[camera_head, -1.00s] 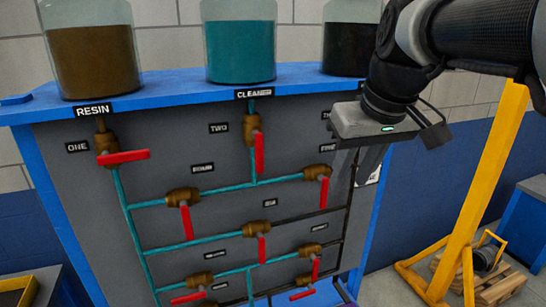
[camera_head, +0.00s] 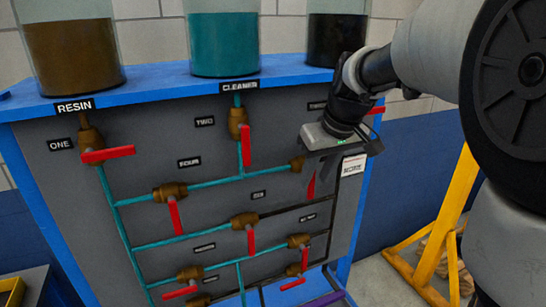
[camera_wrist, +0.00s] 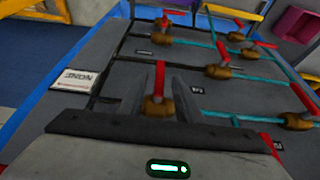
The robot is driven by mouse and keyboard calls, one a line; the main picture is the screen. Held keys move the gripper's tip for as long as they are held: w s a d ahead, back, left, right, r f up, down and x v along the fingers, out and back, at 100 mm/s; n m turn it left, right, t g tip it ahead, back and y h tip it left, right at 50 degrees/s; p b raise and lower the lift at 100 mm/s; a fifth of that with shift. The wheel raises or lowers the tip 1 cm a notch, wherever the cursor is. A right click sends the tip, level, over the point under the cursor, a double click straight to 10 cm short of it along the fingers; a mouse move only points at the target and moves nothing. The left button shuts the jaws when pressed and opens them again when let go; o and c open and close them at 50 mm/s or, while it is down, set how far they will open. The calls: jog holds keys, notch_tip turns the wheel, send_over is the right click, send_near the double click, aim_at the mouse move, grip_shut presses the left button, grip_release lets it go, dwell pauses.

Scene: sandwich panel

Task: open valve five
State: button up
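The valve at the right end of the upper cross pipe has a brass body (camera_head: 297,164) and a red handle (camera_head: 311,184) hanging down, across the pipe. In the earlier head view the label above it appears to read FIVE; my gripper now hides that label. My gripper (camera_head: 320,176) is in front of this valve and partly covers it. In the wrist view, the two fingers of my gripper (camera_wrist: 159,98) stand apart, one on each side of the red handle (camera_wrist: 160,74) and brass body (camera_wrist: 157,107). Contact cannot be told.
The grey panel (camera_head: 85,210) carries several other brass valves with red handles, including valve four (camera_head: 170,193) and valve two (camera_head: 238,122). Jars stand on the blue top shelf (camera_head: 150,86). A white sign (camera_head: 353,165) is right of my gripper. A yellow frame (camera_head: 440,225) stands at right.

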aim_at(313, 183)
jog(key=x, duration=0.5)
grip_shut()
